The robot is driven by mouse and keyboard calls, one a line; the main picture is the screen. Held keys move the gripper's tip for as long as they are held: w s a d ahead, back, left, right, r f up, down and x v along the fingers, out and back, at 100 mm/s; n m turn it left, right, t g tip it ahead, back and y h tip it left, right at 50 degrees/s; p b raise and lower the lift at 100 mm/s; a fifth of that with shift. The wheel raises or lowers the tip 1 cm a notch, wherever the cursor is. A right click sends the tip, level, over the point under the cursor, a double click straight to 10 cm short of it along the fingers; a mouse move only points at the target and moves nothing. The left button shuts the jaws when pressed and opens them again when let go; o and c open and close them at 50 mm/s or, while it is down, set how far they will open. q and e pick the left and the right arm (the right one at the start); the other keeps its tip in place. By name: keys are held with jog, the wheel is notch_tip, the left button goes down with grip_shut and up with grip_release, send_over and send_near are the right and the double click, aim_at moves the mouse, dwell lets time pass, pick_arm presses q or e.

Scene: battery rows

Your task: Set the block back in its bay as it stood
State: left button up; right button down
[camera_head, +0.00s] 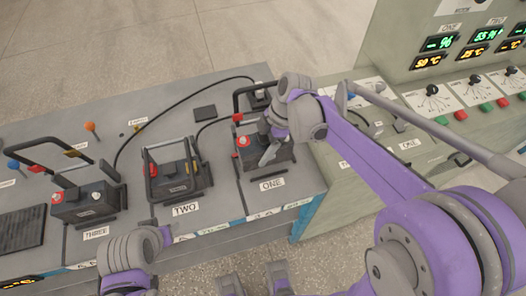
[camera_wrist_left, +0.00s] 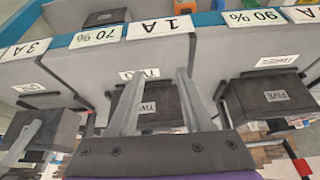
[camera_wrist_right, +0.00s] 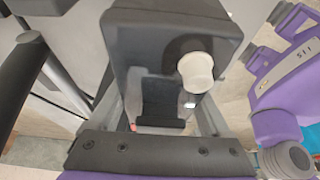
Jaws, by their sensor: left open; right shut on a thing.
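In the head view a dark block (camera_head: 281,158) with a red terminal is at the bay labelled ONE (camera_head: 271,185). My right gripper (camera_head: 268,150) is shut on this block from above; I cannot tell whether it rests on the bay floor. In the right wrist view the block (camera_wrist_right: 165,35) fills the space ahead of the fingers, with a white cap on it. My left gripper (camera_head: 167,236) is low at the bench's front edge, open and empty. In the left wrist view its fingers (camera_wrist_left: 157,88) are apart, pointing toward a dark block (camera_wrist_left: 160,108).
Block TWO (camera_head: 176,184) and block THREE (camera_head: 84,208) stand in their bays, with frame bars above them. Black cables run across the bench (camera_head: 215,220). A small dark plate (camera_head: 205,113) lies behind. A panel with digital displays (camera_head: 440,43) stands at the right.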

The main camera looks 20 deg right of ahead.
pick_arm(q)
jog(key=shift+f, duration=0.1)
pick_arm(e)
jog(key=shift+f, duration=1.45)
pick_arm(q)
jog(key=shift+f, duration=0.1)
pick_arm(e)
jog(key=shift+f, duration=0.15)
grip_release()
